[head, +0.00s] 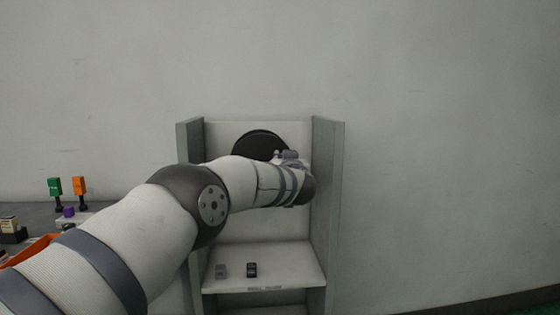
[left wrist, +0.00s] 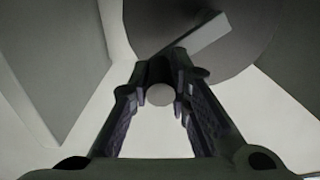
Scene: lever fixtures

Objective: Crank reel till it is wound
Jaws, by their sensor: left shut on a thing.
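The reel (head: 258,142) is a dark round disc on the back panel of a grey open-fronted fixture, partly covered by my left arm in the head view. In the left wrist view, the dark disc (left wrist: 255,50) carries a pale grey crank bar (left wrist: 190,45) slanting across it. A round pale crank handle (left wrist: 159,95) points end-on at the camera between the fingers. My left gripper (left wrist: 165,72) is shut on this handle. In the head view the fingers are mostly hidden behind my wrist. My right gripper is in neither view.
The fixture's side walls (head: 328,190) stand close on both sides of the reel. Two small blocks, one grey (head: 221,271) and one black (head: 252,270), are on the lower ledge (head: 290,262). A table at the left holds green (head: 55,187) and orange (head: 79,186) upright pieces.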

